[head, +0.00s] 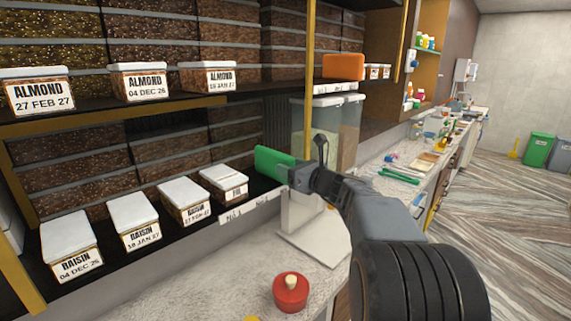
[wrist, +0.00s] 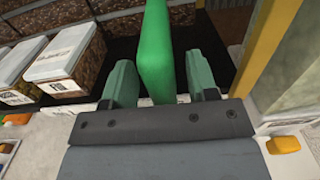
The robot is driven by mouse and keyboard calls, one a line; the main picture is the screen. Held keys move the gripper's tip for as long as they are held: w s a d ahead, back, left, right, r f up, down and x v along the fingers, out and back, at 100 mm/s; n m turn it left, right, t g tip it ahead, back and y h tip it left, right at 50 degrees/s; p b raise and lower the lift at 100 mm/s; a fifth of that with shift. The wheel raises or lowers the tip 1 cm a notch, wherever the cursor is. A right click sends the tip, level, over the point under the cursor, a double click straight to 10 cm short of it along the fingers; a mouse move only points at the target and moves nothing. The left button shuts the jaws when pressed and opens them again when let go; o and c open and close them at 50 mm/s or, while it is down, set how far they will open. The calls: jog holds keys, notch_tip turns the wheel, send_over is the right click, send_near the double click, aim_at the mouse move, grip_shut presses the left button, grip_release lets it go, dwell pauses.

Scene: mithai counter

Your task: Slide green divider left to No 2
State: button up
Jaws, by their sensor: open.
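The green divider (head: 272,163) stands upright on the lower shelf, right of the row of white-lidded boxes. In the wrist view the green divider (wrist: 157,48) rises between the two fingers of my gripper (wrist: 161,85). The jaws are open, with one finger on each side of it and a visible gap on the left. Small white labels (head: 234,214) run along the shelf's front edge, too small to read surely.
The nearest box (head: 224,183) stands just left of the divider, with several raisin boxes (head: 134,220) further left. A yellow post (head: 310,70) and clear bins (head: 327,125) stand to the right. A red lidded pot (head: 290,293) sits on the counter below.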

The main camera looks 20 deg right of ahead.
jog(key=shift+x, duration=0.85)
jog(key=shift+c, duration=0.2)
grip_shut()
